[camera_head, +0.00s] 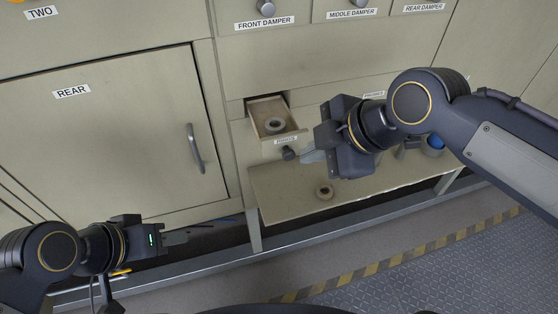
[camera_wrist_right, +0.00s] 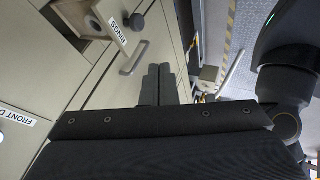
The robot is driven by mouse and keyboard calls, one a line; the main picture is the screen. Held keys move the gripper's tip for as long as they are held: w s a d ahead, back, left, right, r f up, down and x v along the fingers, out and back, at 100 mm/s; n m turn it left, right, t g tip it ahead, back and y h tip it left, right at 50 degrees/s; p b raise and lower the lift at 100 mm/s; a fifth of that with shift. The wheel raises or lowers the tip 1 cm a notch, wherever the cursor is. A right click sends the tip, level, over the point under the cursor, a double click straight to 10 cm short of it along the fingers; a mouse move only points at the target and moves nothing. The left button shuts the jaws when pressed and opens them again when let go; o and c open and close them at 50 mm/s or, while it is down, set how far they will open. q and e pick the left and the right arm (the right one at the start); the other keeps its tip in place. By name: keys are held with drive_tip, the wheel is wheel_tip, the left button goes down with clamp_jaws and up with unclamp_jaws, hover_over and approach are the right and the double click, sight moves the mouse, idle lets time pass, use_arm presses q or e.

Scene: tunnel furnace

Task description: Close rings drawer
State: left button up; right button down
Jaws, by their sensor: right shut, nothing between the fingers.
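The rings drawer (camera_head: 270,113) is pulled out of the cabinet, and a grey ring (camera_head: 274,125) lies inside it. Its front carries a small label and a dark round knob (camera_head: 288,153). In the right wrist view the drawer (camera_wrist_right: 118,32), labelled RINGS, shows at the upper left. My right gripper (camera_head: 308,156) is shut and empty, just right of the knob; whether it touches the knob cannot be told. Its fingers (camera_wrist_right: 158,84) lie together in the wrist view. My left gripper (camera_head: 182,236) is low at the left, away from the drawer; its jaw state is unclear.
The REAR door (camera_head: 110,140) with a handle (camera_head: 195,148) is at the left. Damper knobs (camera_head: 265,8) are above. The striped floor (camera_head: 400,262) is clear.

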use_arm(q)
drive_tip(key=shift+w+r+p, duration=0.1)
drive_tip(key=shift+r+p, duration=1.25)
use_arm(e)
drive_tip(key=w+a+f, duration=0.5)
drive_tip(key=w+f, duration=0.2)
drive_tip(key=shift+a+f, duration=0.35)
drive_tip(key=shift+a, duration=0.05)
